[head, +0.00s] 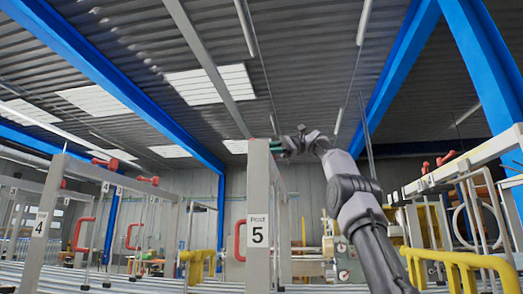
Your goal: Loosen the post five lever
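Post five (258,195) is a pale upright post with a "Post 5" label (258,231), standing at the middle of the head view. My gripper (283,147) is at the top right of this post, at the end of my raised grey arm. A small green part shows between the gripper and the post top; I cannot tell whether it belongs to the gripper or the lever. The post five lever is not clearly visible, being small or hidden by the gripper. Whether the fingers are open, shut or touching the lever cannot be made out.
Post four (40,222) stands at left, with red levers (148,180) on the rails nearby. More red levers (445,158) sit on the right rail. Red handles (239,240) and yellow railings (460,265) stand around. Blue beams (120,80) cross overhead.

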